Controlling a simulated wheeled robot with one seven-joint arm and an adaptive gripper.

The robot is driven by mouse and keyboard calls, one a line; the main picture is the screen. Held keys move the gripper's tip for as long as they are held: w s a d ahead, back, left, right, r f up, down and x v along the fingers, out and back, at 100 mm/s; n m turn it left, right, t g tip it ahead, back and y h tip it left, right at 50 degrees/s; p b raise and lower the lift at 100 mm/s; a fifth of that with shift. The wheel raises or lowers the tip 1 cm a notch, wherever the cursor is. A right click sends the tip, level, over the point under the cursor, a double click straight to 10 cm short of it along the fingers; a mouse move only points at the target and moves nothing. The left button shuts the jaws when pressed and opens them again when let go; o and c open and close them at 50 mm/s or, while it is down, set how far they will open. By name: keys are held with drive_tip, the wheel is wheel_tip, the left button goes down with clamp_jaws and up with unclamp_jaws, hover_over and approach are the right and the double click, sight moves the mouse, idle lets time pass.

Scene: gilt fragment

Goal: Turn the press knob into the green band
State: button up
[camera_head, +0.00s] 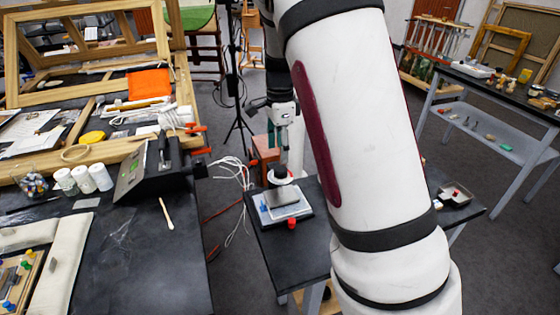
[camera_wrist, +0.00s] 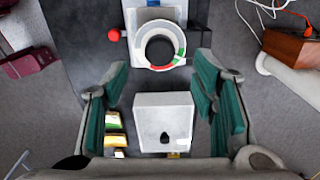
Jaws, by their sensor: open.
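The press (camera_head: 283,207) stands on the small dark table, with a pale base, a grey plate and a white ring on top. In the wrist view its white dial ring (camera_wrist: 141,52) carries a green band at the right and red at the lower edge. The round knob (camera_wrist: 160,48) sits inside the ring; its pointer mark is too small to read. My gripper (camera_wrist: 162,66) points down above the press, open and empty, with green-padded fingers apart on either side of the ring. It also shows in the head view (camera_head: 281,150), partly hidden by my arm.
A red knob-like piece (camera_wrist: 113,35) sits beside the press. A cluttered workbench (camera_head: 150,250) stands left.

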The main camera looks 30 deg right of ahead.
sight(280, 169)
wheel_tip(280, 169, up, 5)
drive_tip(key=shift+r, duration=0.15)
idle(0.5)
drive_tip(key=s+a+r+n+t+y, duration=0.1)
drive_tip(key=s+a+r+n+t, duration=0.2)
drive_tip(key=s+a+r+n, duration=0.8)
drive_tip(key=s+a+f+n+t+h, duration=0.1)
drive_tip(key=s+a+n+t, duration=0.1)
drive_tip(key=s+n, duration=0.7)
drive_tip(key=s+a, duration=0.1)
drive_tip(key=s, duration=0.5)
drive_tip(key=shift+f+n, duration=0.15)
drive_tip(key=shift+n, duration=0.25)
